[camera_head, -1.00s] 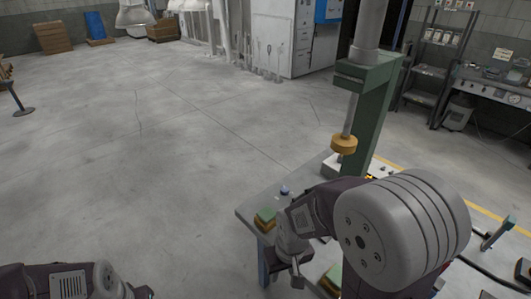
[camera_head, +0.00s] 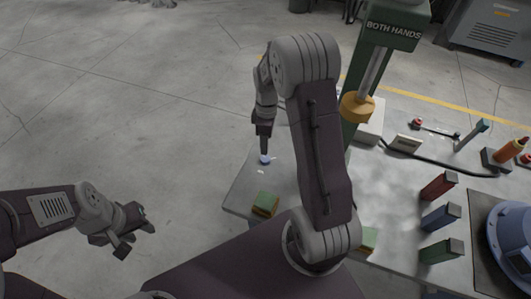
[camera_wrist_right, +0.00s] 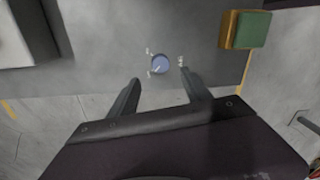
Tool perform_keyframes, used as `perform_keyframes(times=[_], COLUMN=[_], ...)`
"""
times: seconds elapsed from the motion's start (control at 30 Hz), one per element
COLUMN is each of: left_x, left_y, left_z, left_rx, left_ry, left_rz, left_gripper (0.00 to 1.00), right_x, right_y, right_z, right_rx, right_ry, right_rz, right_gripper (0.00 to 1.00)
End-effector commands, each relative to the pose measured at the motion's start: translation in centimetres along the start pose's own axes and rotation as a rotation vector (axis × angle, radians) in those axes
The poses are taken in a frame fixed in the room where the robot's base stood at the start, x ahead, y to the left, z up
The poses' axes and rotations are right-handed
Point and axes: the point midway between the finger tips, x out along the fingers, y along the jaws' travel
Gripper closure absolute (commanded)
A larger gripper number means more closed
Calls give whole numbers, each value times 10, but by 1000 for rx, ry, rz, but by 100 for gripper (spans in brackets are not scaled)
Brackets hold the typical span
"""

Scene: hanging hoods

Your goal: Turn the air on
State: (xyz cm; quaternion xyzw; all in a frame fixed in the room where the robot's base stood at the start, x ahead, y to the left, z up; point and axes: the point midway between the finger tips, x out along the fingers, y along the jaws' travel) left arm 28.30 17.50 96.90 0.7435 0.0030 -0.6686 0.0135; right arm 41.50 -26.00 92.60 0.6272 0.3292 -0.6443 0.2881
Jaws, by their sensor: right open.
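A small blue round knob (camera_wrist_right: 159,64) sits on the grey table top, with small white marks around it. It also shows in the head view (camera_head: 265,159) near the table's left edge. My right gripper (camera_wrist_right: 161,79) is open and empty, pointing down over the table. In the right wrist view the knob appears just beyond the gap between its fingertips. In the head view my right gripper (camera_head: 264,143) is directly over the knob; I cannot tell whether it touches. My left gripper (camera_head: 132,236) is off the table at the left, over the floor, with nothing visible in it.
A green and yellow block (camera_head: 265,205) lies near the knob. A green post with a "BOTH HANDS" sign (camera_head: 394,30) and a yellow collar (camera_head: 357,107) stands behind. Red, blue and green blocks (camera_head: 440,217) stand at the right. Open floor lies left.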

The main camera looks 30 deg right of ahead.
Motion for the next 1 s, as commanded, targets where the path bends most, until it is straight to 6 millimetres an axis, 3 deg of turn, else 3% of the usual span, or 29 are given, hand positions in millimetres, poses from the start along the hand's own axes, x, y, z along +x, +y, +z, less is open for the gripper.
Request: perform_keyframes(times=[0.17, 0.5, 0.87, 1.0], left_x=[1, 1, 1, 1], left_y=[0, 0, 0, 0], left_z=[0, 0, 0, 0], left_rx=[0, 0, 0, 0], left_ry=[0, 0, 0, 0], left_rz=[0, 0, 0, 0], left_gripper=[64, 64, 64, 64], right_x=[15, 80, 91, 91], right_y=[-1, -1, 0, 0], right_z=[0, 0, -1, -1], right_rx=[-1, 0, 1, 1], right_ry=[-1, 0, 2, 2], right_rz=[-3, -1, 3, 3], right_gripper=[43, 43, 43, 76])
